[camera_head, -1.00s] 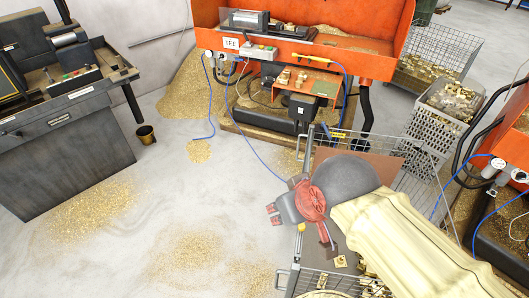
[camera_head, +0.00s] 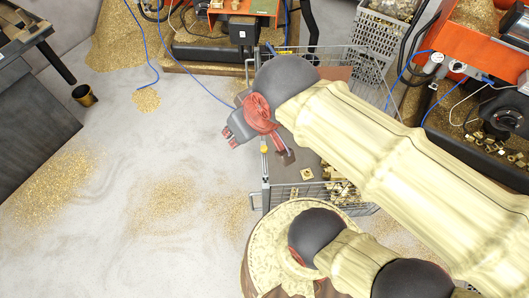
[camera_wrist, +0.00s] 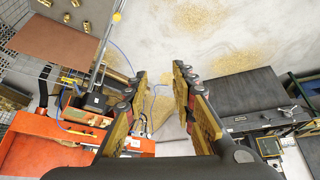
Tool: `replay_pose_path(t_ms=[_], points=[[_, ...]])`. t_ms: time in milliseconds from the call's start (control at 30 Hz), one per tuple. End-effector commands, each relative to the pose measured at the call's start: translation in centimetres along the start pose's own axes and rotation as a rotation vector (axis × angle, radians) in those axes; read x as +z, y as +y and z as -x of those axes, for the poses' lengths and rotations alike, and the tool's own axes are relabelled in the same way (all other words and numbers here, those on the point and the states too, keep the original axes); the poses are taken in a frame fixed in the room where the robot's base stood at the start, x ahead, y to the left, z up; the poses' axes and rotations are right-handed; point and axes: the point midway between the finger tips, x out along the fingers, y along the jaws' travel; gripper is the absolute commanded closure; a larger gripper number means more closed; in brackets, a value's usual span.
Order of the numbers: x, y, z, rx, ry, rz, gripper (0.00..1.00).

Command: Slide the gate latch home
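My gripper (camera_wrist: 160,76) is open and empty in the wrist view, its two fingers well apart above the floor. In the head view it hangs at the left side of a wire-mesh cart (camera_head: 310,187), partly hidden by my arm. A small yellow knob (camera_head: 264,150) is at the cart's left edge, close beside my gripper. A yellow knob on a thin upright rod shows at the upper left of the wrist view (camera_wrist: 117,17), outside the fingers. I cannot tell for sure which part is the gate latch, or whether it is home.
Brass pieces (camera_head: 306,173) lie in the cart. An orange machine (camera_head: 215,20) stands behind, another (camera_head: 470,50) at right. A blue cable (camera_head: 210,75) runs toward the cart. The floor between has brass chips but is otherwise open.

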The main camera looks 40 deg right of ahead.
Motion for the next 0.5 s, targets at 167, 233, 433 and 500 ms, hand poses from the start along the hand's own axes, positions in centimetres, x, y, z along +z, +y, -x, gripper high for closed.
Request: replay_pose_path(t_ms=[167,233,433,500], points=[[0.0,1.1,-0.6,0.018,-0.039,-0.035,0.86],[0.4,1.6,-1.6,0.026,-0.082,-0.054,0.9],[0.2,3.6,-4.3,0.048,-0.208,-0.119,1.0],[-0.1,4.4,-5.2,0.053,-0.246,-0.141,1.0]])
